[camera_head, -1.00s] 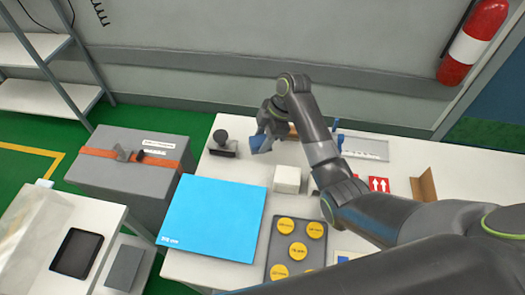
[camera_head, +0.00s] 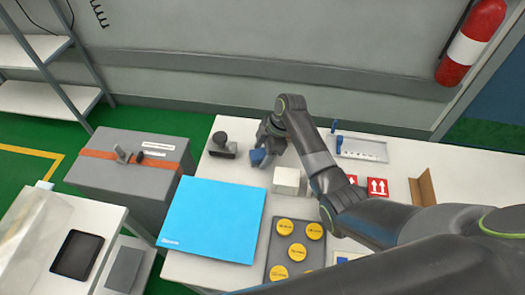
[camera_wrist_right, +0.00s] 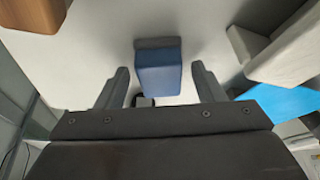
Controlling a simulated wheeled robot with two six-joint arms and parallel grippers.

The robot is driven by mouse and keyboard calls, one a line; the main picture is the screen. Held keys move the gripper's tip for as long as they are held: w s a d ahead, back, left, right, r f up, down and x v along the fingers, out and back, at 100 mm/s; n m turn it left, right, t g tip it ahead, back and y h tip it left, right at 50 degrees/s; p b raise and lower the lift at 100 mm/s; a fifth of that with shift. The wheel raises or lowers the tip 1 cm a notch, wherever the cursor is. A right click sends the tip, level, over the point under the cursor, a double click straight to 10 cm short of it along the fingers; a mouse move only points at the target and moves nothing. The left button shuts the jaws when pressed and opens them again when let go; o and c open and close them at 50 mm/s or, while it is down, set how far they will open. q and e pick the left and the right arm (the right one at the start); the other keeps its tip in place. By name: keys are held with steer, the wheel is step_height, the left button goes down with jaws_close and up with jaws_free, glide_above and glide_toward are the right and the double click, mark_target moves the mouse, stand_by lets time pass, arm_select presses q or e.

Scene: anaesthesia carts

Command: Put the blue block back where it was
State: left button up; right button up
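The blue block (camera_head: 258,157) is at the back of the white table, between the black-handled stamp (camera_head: 222,146) and a white box (camera_head: 287,180). My right gripper (camera_head: 267,143) is over it, partly hiding it. In the right wrist view the blue block (camera_wrist_right: 158,72) sits between the two spread fingers, with a visible gap on each side. The block appears to rest on the table, though its underside is hidden. My left gripper is outside the views.
A light blue sheet (camera_head: 212,220) and a grey tray of yellow discs (camera_head: 278,248) lie in front. A grey case (camera_head: 120,180) stands left.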

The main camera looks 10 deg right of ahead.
steer(key=shift+r, duration=0.2)
steer(key=b+v, duration=0.1)
steer(key=v, duration=1.1)
steer(key=shift+f, duration=0.1)
